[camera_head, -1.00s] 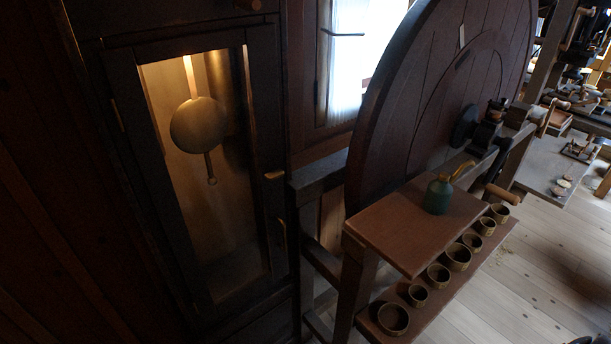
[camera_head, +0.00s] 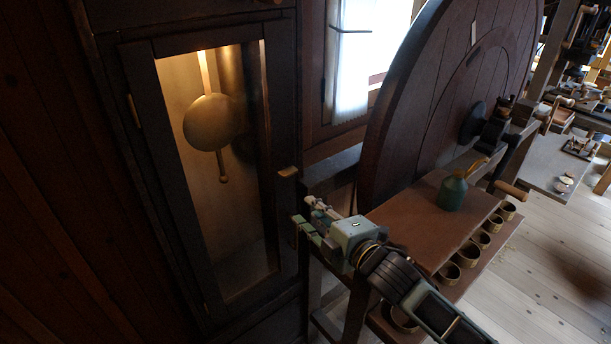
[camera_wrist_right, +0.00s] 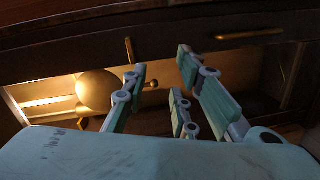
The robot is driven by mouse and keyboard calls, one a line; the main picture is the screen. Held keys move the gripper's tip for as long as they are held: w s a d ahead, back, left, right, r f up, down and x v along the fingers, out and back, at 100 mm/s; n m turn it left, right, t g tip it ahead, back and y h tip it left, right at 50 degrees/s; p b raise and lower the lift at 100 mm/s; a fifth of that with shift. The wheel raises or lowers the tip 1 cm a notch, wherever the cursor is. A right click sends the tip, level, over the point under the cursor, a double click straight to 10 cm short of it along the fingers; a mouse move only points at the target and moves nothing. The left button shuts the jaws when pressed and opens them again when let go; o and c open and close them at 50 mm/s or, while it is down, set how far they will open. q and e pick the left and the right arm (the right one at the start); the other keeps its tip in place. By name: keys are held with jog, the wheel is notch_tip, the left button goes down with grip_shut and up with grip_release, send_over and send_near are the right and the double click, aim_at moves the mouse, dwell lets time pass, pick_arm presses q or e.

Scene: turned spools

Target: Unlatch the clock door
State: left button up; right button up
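The clock door (camera_head: 279,150) is a dark frame around a lit glass pane, and it looks closed. A small brass latch (camera_head: 288,171) lies across the frame's right edge. It also shows in the right wrist view as a short brass bar (camera_wrist_right: 129,50). Below the latch is a brass pull handle (camera_wrist_right: 250,34), partly hidden by my gripper in the head view. My right gripper (camera_head: 303,212) is just below the latch, in front of the door's right edge. In the right wrist view its fingers (camera_wrist_right: 161,64) are spread, with nothing between them. My left gripper is not in view.
A brass pendulum (camera_head: 212,122) hangs behind the glass. Right of the clock stand a large wooden wheel (camera_head: 415,110) and a bench (camera_head: 420,222) with a green oil can (camera_head: 452,192). Several small cups (camera_head: 468,255) sit on a lower shelf, close to my right arm.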

aim_at(292, 174)
jog(key=shift+w+a+r+n+t+y+p, duration=0.1)
jog(key=shift+w+a+r+n+y+p, duration=0.2)
jog(key=shift+w+a+r+n, duration=0.85)
jog(key=shift+w+a+r+n+t+y+p, duration=0.1)
jog(key=shift+w+a+y+p, duration=0.25)
jog(key=shift+w, duration=1.65)
jog(key=shift+w+a+r+n+t+y+p, duration=0.1)
jog(key=shift+w+a+r+n+y+p, duration=0.15)
jog(key=shift+w+a+r+n, duration=0.9)
jog(key=shift+w+d+f+m, duration=0.35)
jog(key=shift+w+f+m, duration=0.05)
jog(key=shift+f+m, duration=0.2)
jog(key=shift+c, duration=0.2)
grip_shut()
